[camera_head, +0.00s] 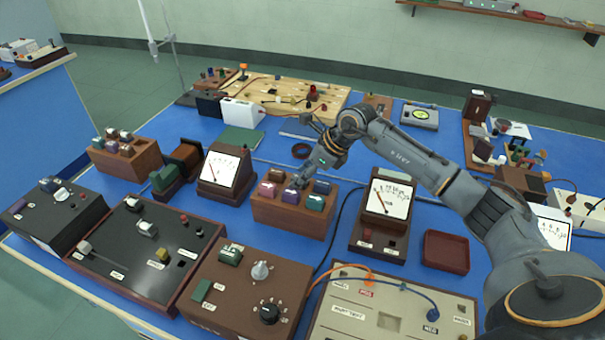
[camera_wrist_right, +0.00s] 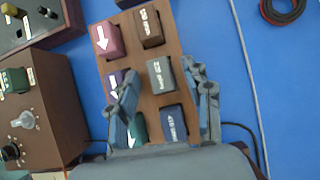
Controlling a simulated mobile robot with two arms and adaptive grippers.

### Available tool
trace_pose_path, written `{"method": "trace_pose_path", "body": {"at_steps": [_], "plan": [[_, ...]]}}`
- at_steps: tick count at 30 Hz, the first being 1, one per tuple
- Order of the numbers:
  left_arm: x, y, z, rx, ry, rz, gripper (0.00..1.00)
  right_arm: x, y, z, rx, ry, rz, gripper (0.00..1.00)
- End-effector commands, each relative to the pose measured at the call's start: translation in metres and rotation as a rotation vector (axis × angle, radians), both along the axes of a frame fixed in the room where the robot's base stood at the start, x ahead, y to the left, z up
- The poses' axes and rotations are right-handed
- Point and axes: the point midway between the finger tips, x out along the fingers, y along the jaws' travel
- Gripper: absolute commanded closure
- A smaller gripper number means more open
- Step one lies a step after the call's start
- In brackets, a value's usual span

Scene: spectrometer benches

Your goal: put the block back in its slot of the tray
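The wooden tray (camera_head: 290,222) stands mid-bench, with pink, purple and green blocks in the front row and brown and blue ones behind. In the right wrist view the tray (camera_wrist_right: 136,60) also holds a grey labelled block (camera_wrist_right: 160,75), in the middle of the row with the brown block (camera_wrist_right: 148,27) and blue block (camera_wrist_right: 173,123). It looks to be in its slot. My right gripper (camera_wrist_right: 162,72) is open over the tray, its fingers on either side of the grey block with gaps visible. In the head view the gripper (camera_head: 301,178) partly hides this block. My left gripper is out of view.
A meter (camera_head: 226,172) stands left of the tray and another meter (camera_head: 384,215) right of it. A brown control box (camera_head: 245,285) and a beige panel (camera_head: 390,310) are in front. A second block tray (camera_head: 126,163) is at left. A black ring (camera_head: 301,151) lies behind.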

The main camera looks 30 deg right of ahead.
Motion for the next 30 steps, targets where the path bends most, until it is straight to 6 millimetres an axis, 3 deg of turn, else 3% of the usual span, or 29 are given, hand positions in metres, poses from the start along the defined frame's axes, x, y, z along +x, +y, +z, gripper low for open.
{"method": "trace_pose_path", "body": {"at_steps": [11, 24, 30], "plan": [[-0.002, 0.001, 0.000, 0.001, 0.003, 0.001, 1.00, -0.004, -0.006, 0.011, -0.002, -0.003, -0.001, 0.50], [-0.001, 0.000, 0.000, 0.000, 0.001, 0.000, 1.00, -0.039, -0.036, 0.083, -0.001, -0.002, -0.002, 0.50], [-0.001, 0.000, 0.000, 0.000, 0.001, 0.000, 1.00, -0.047, -0.043, 0.099, -0.001, 0.000, -0.001, 0.50]]}}
